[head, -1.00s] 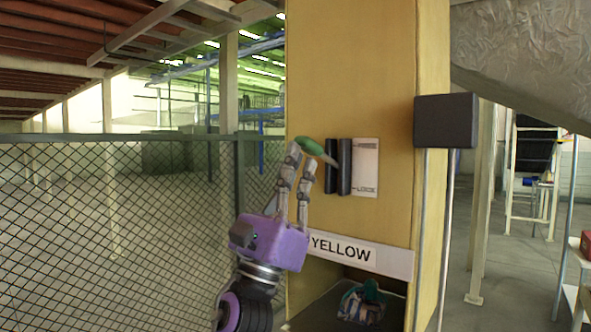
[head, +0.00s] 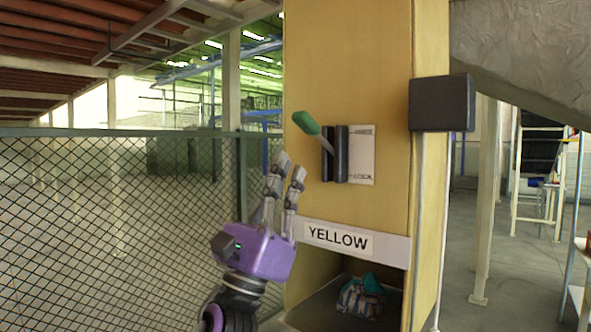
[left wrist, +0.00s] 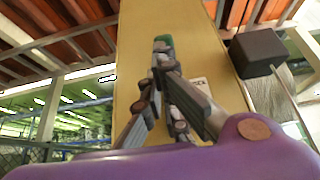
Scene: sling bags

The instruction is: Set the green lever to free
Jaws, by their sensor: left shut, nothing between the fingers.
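The green lever (head: 306,123) stands out from a dark slotted bracket (head: 334,154) on the yellow-tan post, its green handle tilted up and to the left. In the left wrist view the green handle (left wrist: 163,39) shows just beyond the fingertips (left wrist: 158,66). My right gripper is in neither view.
A sign reading YELLOW (head: 338,238) sits under the lever, above an opening holding a patterned bag (head: 361,296). A dark box (head: 441,103) is at the post's right. A mesh fence (head: 110,230) stands at left. The space left of the lever is clear.

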